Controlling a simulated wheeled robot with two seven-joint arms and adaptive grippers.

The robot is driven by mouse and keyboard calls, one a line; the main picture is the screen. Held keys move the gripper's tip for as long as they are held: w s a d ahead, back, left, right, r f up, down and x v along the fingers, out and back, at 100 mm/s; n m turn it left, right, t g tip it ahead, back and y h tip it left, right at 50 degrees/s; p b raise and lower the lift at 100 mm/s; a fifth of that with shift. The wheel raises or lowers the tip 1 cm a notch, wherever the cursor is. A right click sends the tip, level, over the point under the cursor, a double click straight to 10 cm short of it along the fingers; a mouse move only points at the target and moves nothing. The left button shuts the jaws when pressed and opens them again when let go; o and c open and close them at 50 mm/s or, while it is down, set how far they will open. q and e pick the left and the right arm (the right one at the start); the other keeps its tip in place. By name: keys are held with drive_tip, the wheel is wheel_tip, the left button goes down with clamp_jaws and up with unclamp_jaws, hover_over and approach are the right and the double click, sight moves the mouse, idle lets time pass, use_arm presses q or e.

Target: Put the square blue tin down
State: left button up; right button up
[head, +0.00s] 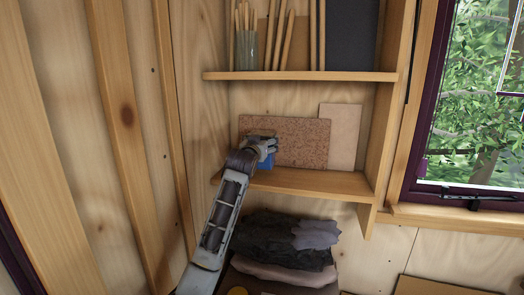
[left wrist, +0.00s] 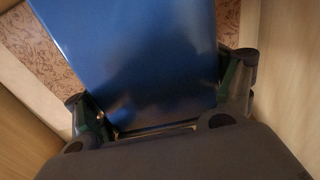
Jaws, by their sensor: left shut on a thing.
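The square blue tin (left wrist: 140,60) fills the middle of the left wrist view, between the two fingers of my left gripper (left wrist: 165,118). In the head view a small part of the blue tin (head: 265,162) shows below and beside my left gripper (head: 264,146). The gripper is shut on the tin, at the left part of the middle shelf (head: 320,184). The gripper hides most of the tin in the head view, so I cannot tell whether its bottom touches the shelf. My right gripper is not in view.
A brown speckled board (head: 302,140) and a paler board (head: 343,135) lean at the back of the shelf. The upper shelf (head: 300,76) holds a jar (head: 246,50) with sticks. Dark folded cloth (head: 275,240) lies below. The shelf's right part is clear in front of the boards.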

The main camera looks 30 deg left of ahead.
use_arm(q)
drive_tip(key=shift+f, duration=1.6)
drive_tip(key=shift+f, duration=0.1)
drive_tip(key=o, duration=1.1)
drive_tip(key=shift+b+v, duration=1.05)
drive_tip(key=shift+v, duration=5)
